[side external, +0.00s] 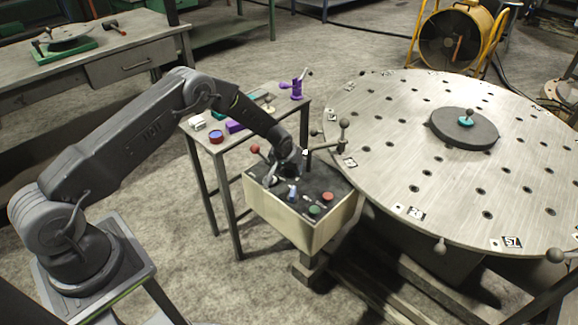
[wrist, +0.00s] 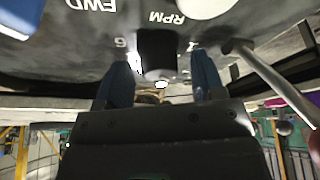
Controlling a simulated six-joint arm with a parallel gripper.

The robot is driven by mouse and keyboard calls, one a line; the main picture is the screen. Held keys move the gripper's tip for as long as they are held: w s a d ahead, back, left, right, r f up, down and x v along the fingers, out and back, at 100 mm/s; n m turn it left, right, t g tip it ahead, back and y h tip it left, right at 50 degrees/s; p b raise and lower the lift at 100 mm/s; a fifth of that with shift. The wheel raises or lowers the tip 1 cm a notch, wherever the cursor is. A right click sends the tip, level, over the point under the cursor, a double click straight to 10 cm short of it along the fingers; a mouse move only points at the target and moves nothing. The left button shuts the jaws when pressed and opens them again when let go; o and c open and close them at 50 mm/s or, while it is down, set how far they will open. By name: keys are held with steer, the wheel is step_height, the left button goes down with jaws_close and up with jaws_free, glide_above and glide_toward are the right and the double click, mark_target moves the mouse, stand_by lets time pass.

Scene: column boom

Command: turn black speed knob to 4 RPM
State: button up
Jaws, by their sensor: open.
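The black speed knob (wrist: 157,52) shows in the wrist view at the top middle, near the RPM lettering and a "6" on the dark panel. The two blue fingers of my gripper (wrist: 163,84) are apart, one on each side of the knob. I cannot tell whether they touch it. A small white patch shows at the knob's near end. In the side view my gripper (side external: 283,178) is low over the control box (side external: 283,222), and the knob is hidden or too small to tell.
A metal rod (wrist: 270,75) runs close right of the fingers in the wrist view. Red (side external: 327,197) and green (side external: 314,210) buttons sit on the box's front right. The big round table (side external: 380,130) stands right of the box, and a small side table (side external: 220,150) behind it.

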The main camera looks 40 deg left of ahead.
steer(key=shift+c, duration=0.2)
steer(key=c, duration=0.8)
steer(key=shift+c, duration=0.2)
steer(key=shift+m, duration=0.4)
steer(key=shift+m+h, duration=0.9)
steer(key=shift+m, duration=0.8)
steer(key=shift+a+m+h, duration=0.1)
steer(key=shift+m+h, duration=0.6)
steer(key=shift+m, duration=1.7)
steer(key=o, duration=0.9)
